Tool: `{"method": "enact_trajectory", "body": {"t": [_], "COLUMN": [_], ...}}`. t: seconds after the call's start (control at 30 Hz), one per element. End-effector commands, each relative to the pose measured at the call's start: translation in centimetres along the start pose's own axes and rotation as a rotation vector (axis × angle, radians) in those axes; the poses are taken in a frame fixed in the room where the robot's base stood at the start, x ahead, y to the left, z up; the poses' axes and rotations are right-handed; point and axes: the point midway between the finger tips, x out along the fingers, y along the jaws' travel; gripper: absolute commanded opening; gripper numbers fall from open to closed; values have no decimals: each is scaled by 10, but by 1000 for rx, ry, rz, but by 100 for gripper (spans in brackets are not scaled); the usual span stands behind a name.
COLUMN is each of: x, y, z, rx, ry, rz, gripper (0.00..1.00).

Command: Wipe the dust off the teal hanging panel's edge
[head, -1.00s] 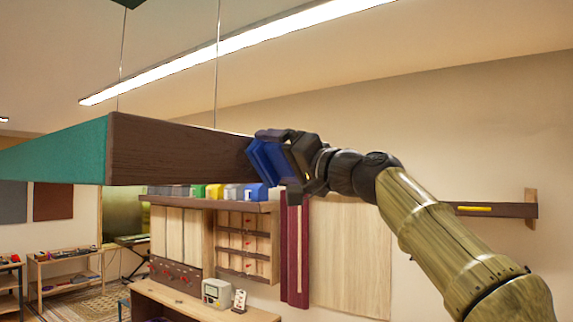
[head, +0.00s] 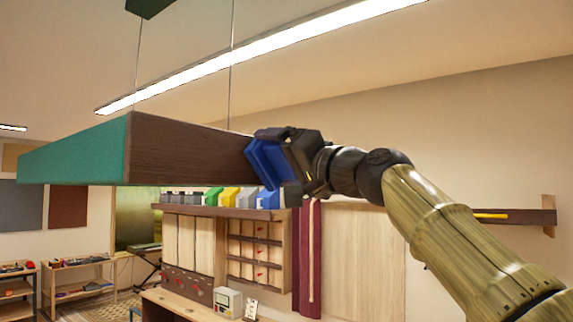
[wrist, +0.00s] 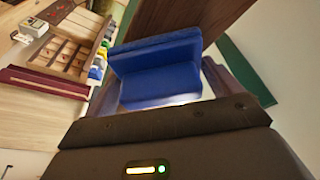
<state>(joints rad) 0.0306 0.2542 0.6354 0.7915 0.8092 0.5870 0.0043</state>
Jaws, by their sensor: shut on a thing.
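The teal hanging panel (head: 75,152) hangs from thin wires at the left of the head view. Its near edge (head: 185,150) is a long dark brown wood face. My gripper (head: 290,160) is at the right end of that edge, shut on a blue block-like wiper (head: 265,160). In the wrist view the blue wiper (wrist: 158,70) sits between the fingers, its far side right by the brown edge (wrist: 190,18). I cannot tell whether it touches. No dust can be made out on the part of the edge that shows.
A wall shelf (head: 225,212) with several coloured bins stands behind and below. A workbench (head: 165,300) is under it. A long ceiling light (head: 260,58) runs above. A narrow wall shelf (head: 520,217) is at the right. The space under the panel looks open.

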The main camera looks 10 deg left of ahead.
Motion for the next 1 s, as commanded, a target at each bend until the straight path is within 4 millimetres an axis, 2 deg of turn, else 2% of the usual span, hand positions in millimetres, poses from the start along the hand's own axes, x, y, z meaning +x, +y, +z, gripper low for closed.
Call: {"method": "enact_trajectory", "body": {"t": [0.3, 0.73, 1.0], "x": [0, -3, -3], "y": [-1, -22, -25], "z": [1, 22, 25], "rx": [0, -2, 1], "ry": [0, -1, -2], "rz": [0, -2, -2], "gripper": [72, 72, 72]}}
